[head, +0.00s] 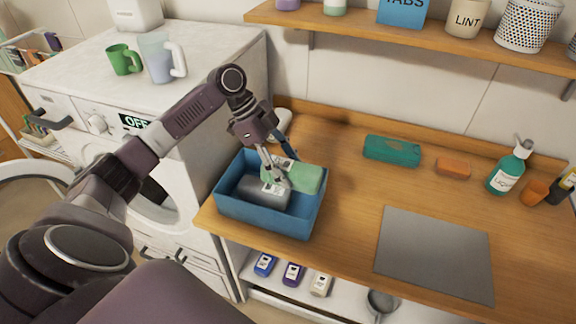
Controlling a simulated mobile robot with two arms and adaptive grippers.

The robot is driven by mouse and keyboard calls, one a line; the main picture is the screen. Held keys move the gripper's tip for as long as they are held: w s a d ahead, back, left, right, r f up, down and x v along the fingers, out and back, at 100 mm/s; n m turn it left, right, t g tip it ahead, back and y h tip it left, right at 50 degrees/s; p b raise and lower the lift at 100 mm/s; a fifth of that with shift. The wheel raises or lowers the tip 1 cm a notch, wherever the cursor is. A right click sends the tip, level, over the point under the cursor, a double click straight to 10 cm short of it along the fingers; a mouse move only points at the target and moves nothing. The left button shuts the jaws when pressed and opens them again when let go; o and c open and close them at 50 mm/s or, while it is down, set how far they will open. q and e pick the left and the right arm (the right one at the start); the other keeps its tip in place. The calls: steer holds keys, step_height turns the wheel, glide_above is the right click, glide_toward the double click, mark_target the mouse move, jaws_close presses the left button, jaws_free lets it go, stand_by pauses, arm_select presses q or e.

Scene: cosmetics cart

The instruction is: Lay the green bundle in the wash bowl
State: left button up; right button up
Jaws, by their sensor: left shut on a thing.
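The light green bundle (307,180) is at the right side of the blue wash bowl (262,219), a rectangular tub on the wooden counter. My left gripper (275,180) reaches down over the bowl and is shut on the left part of the green bundle. The bundle is at about rim height, beside and partly over a dark grey bundle (252,193) with a white label inside the bowl. I cannot tell whether the green bundle touches the grey one or the bowl wall. My right gripper is not in view.
A teal block (392,151), an orange block (453,168) and a green pump bottle (508,170) stand right of the bowl. A grey mat (434,252) lies bare on the counter. A shelf (420,38) hangs above. A white washer (160,100) stands left.

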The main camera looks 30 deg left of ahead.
arm_select(q)
steer(key=shift+f, duration=0.25)
steer(key=o, duration=1.3)
steer(key=shift+o, duration=0.2)
steer(key=shift+r, duration=0.1)
steer(key=shift+r, duration=0.3)
steer(key=shift+a+r, duration=0.2)
steer(key=shift+r, duration=0.15)
steer(key=b+v, duration=0.3)
steer(key=v, duration=0.8)
steer(key=shift+s+r, duration=0.1)
steer(key=shift+r, duration=0.2)
